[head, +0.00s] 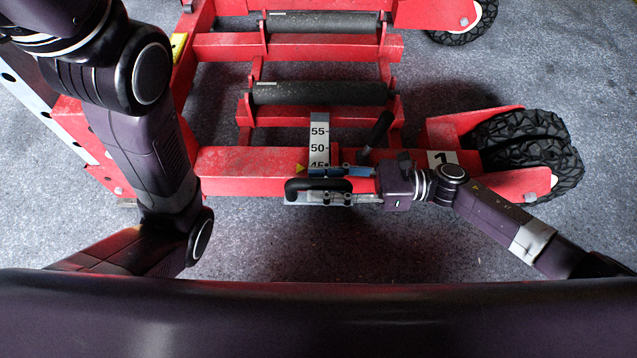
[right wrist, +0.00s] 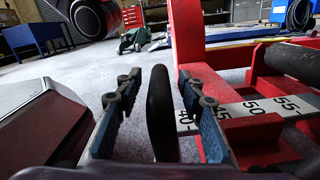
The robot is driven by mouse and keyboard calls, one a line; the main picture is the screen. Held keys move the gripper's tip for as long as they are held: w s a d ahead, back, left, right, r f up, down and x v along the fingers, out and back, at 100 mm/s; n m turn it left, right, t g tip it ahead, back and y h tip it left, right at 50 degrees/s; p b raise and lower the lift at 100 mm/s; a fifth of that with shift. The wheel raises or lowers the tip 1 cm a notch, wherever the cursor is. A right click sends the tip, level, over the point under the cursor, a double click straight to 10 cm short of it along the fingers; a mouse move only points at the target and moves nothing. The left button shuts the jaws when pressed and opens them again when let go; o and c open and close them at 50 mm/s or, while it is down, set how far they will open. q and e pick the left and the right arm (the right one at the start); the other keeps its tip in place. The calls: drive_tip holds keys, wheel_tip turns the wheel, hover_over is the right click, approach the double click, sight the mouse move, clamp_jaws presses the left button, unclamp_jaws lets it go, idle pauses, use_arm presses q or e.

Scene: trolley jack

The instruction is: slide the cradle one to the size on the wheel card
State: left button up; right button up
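The red trolley jack cradle frame (head: 225,160) carries a plate marked 1 (head: 440,158) at its right. A pale scale strip (head: 319,140) shows 55, 50 and a partly hidden 45, beside a small yellow pointer (head: 299,168). In the right wrist view the scale (right wrist: 252,106) shows 40, 50 and 55. A black handle (head: 300,187) sits at the near end of the scale; it stands between the fingers in the right wrist view (right wrist: 161,112). My right gripper (head: 328,185) is open around it, with gaps visible. My left gripper is out of view. No wheel card is seen.
Black rollers (head: 320,93) lie across the red frame farther back. A dark lever (head: 378,130) stands just right of the scale. Black wheels (head: 530,150) are at the right. Grey floor (head: 270,240) is clear in front. A blue bench (right wrist: 38,38) stands far off.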

drive_tip(key=shift+a, duration=0.35)
clamp_jaws()
